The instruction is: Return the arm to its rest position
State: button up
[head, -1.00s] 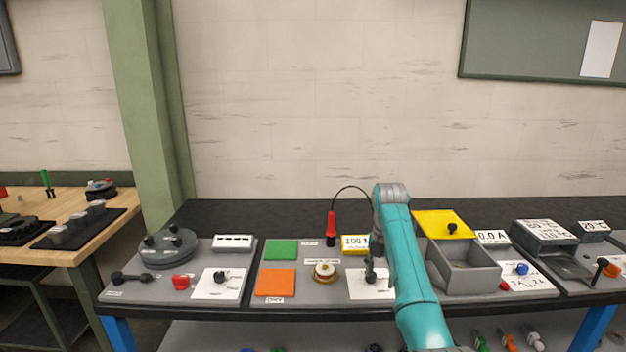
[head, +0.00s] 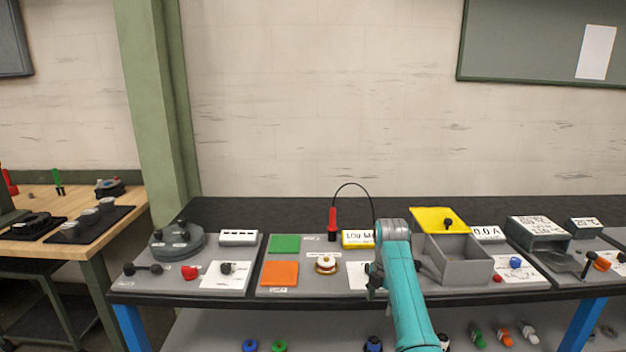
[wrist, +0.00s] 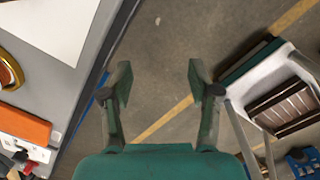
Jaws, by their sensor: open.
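My teal arm (head: 403,300) reaches over the front of the bench (head: 330,297), left of the grey open box. My gripper (wrist: 160,80) shows in the wrist view with its two fingers apart and nothing between them. Below the fingers is bare floor, with the bench edge to the left. In the head view the gripper is mostly hidden by the arm; a dark part of it shows beside the white card (head: 358,275).
The grey box (head: 465,270) with a yellow lid (head: 438,220) stands right of the arm. The wrist view shows a slatted seat (wrist: 285,108) on the floor.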

jog(key=s+f+m+t, duration=0.25)
jog(key=s+f, duration=0.25)
jog(key=f, duration=0.6)
jog(key=s+f+m+t, duration=0.1)
jog(key=s+f+m, duration=0.3)
jog(key=f, duration=0.8)
jog(key=s+f+m+t, duration=0.25)
jog(key=s+f, duration=0.25)
jog(key=s, duration=0.5)
jog(key=s+f+m+t, duration=0.1)
jog(key=s+f+m, duration=0.3)
jog(key=s, duration=0.7)
jog(key=s+r+m+t, duration=0.2)
jog(key=s+r+m, duration=0.15)
jog(key=s, duration=0.85)
jog(key=s+r+m+t, duration=0.2)
jog(key=s+r+m, duration=0.15)
jog(key=s, duration=0.75)
jog(key=s+r+m+t, duration=0.1)
jog(key=s+r+m, duration=0.1)
jog(key=s+r, duration=0.4)
jog(key=s+r+m+t, duration=0.2)
jog(key=s+r, duration=0.5)
jog(key=r, duration=0.8)
jog(key=shift+s+r+m, duration=0.3)
jog(key=shift+r+m, duration=0.1)
jog(key=shift+m, duration=0.4)
jog(key=shift+a, duration=0.1)
